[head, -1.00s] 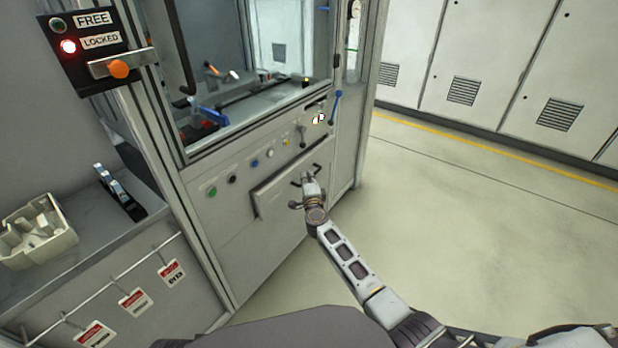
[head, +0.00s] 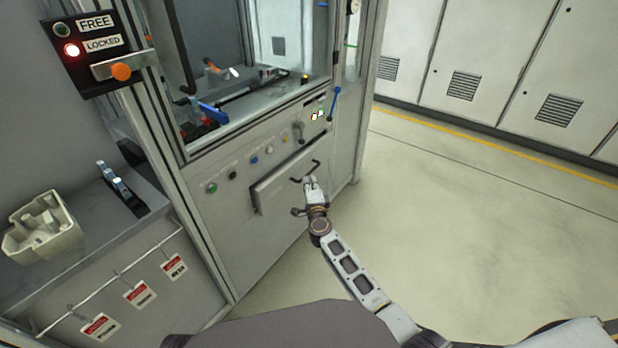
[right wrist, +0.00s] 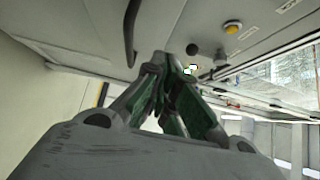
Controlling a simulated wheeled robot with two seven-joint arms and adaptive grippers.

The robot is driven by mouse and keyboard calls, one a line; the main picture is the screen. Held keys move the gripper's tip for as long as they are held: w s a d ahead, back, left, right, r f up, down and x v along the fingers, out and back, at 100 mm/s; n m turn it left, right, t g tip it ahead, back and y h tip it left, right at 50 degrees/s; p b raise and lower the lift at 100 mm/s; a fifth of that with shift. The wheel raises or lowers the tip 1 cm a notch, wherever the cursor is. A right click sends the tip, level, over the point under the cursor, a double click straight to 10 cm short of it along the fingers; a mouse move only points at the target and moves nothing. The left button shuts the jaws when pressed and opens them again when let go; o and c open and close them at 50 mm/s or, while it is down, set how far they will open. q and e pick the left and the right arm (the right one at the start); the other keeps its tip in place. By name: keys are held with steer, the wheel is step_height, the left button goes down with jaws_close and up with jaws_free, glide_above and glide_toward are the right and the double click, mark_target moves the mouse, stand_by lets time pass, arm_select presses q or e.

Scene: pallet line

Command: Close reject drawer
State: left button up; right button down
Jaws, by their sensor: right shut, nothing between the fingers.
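The reject drawer (head: 280,186) is a grey panel low in the machine's front, with a dark bar handle (head: 314,166). My left gripper is not in view.
Several buttons (head: 254,161) and a lever (head: 300,132) sit above the drawer. A lock panel (head: 88,50) with a lit red LOCKED lamp is at the upper left. A bench with a beige tray (head: 42,232) stands left. The floor (head: 470,220) on the right is clear.

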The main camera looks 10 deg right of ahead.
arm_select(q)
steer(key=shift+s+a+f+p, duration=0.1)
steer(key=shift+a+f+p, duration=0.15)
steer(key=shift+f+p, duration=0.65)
arm_select(e)
steer(key=shift+s+a, duration=0.15)
steer(key=shift+s, duration=2.6)
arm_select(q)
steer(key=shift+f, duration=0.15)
